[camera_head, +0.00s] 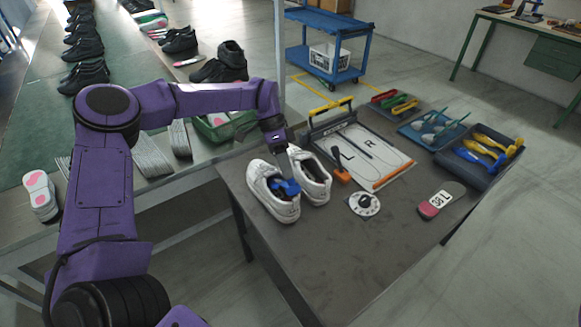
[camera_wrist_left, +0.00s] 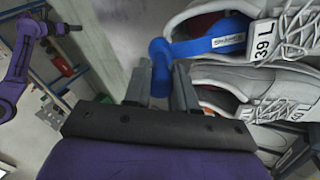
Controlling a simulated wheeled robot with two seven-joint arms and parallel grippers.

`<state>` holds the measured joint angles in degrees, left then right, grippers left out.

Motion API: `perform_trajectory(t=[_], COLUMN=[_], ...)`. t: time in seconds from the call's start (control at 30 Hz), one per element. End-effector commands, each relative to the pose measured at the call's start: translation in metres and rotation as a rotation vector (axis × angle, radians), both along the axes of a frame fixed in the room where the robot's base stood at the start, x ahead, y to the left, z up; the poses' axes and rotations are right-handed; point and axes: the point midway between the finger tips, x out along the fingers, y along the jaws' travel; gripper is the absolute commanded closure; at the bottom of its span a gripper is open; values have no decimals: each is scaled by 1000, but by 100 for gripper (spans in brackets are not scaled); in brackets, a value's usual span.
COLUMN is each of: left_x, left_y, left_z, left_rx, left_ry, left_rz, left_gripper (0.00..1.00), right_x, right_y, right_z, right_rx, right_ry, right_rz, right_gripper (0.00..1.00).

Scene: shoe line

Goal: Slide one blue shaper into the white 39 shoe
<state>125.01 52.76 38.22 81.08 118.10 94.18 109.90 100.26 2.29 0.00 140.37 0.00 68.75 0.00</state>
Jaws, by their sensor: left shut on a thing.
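The pair of white shoes stands at the left end of the dark table; the left one (camera_head: 268,196) is nearer the table edge, the other (camera_head: 315,180) beside it. In the left wrist view, the tag on the nearer shoe (camera_wrist_left: 285,42) reads 39 L. My left gripper (camera_wrist_left: 172,85) is shut on the knob end of a blue shaper (camera_wrist_left: 215,38). The shaper's long body lies in that shoe's opening, towards the tongue. Its front tip is hidden there. The shaper also shows in the head view (camera_head: 287,187).
A dark bin (camera_head: 476,170) holds yellow and blue shapers. The front table area is clear.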

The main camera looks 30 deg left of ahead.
Motion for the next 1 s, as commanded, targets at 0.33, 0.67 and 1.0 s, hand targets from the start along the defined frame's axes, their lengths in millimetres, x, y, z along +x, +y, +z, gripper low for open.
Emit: perform_trajectory(t=[0.33,0.67,1.0], left_x=[1,-2,-4], left_y=[4,-4,-10], left_z=[-30,-55,-63], left_rx=[129,275,353], left_ry=[-52,-107,-140], left_rz=[-5,-4,-2], left_gripper=[100,100,100], right_x=[0,0,0], right_y=[0,0,0], right_z=[-25,-53,-69], right_rx=[0,0,0], right_ry=[0,0,0], right_rz=[0,0,0], right_gripper=[57,57,57])
